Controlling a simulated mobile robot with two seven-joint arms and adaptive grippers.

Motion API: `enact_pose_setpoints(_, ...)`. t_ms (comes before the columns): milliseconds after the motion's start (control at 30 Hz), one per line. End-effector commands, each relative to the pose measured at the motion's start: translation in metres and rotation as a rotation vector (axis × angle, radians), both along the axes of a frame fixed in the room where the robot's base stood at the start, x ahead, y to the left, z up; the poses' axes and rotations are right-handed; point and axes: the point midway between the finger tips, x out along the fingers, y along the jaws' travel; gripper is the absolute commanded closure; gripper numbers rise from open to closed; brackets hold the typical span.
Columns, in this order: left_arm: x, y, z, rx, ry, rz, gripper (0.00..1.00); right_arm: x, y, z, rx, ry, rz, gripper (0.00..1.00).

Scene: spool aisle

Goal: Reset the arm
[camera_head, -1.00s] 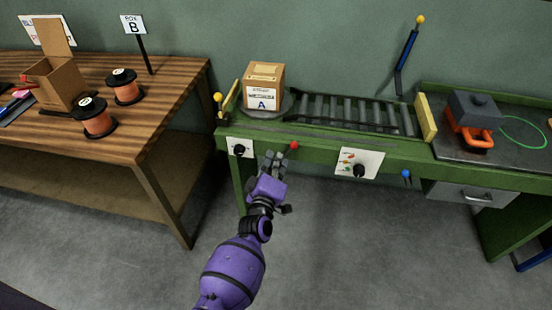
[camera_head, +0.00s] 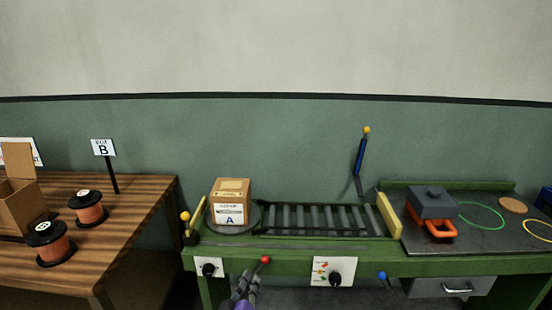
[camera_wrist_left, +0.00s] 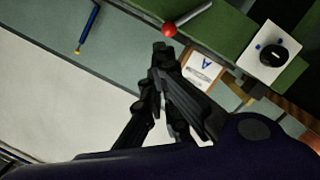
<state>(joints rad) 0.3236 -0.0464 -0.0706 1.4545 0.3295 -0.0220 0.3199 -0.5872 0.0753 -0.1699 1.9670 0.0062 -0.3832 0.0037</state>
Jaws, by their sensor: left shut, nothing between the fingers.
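My left gripper (camera_head: 245,287) shows at the bottom edge of the head view, in front of the green bench, below the red-knobbed lever (camera_head: 265,260). In the left wrist view its dark fingers (camera_wrist_left: 160,50) come together at the tips, shut and empty. The red knob (camera_wrist_left: 169,30) lies just beyond the fingertips in that view; I cannot tell the gap in depth. Most of the left arm is below the head view. My right gripper is not in view.
The green bench (camera_head: 290,262) carries a carton marked A (camera_head: 231,203), a roller conveyor (camera_head: 315,219) and a grey and orange device (camera_head: 433,210). A wooden table (camera_head: 125,225) at left holds two spools and an open box (camera_head: 20,195). A blue lever (camera_head: 360,155) stands behind the conveyor.

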Motion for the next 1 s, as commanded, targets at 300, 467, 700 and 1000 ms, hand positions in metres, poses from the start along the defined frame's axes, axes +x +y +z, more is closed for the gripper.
enact_pose_setpoints(300, -0.156, 0.059, -0.075, 0.490, 0.232, -0.101, 1.00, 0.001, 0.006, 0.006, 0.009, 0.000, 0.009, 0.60)
enact_pose_setpoints(467, -0.265, 0.093, -0.105, 0.667, 0.388, -0.156, 1.00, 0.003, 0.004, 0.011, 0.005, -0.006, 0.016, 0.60)
enact_pose_setpoints(700, -0.386, 0.120, -0.130, 0.718, 0.560, -0.186, 1.00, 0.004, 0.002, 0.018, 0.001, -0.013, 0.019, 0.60)
enact_pose_setpoints(1000, -0.416, 0.126, -0.141, 0.713, 0.612, -0.190, 1.00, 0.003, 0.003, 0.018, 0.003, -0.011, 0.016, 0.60)
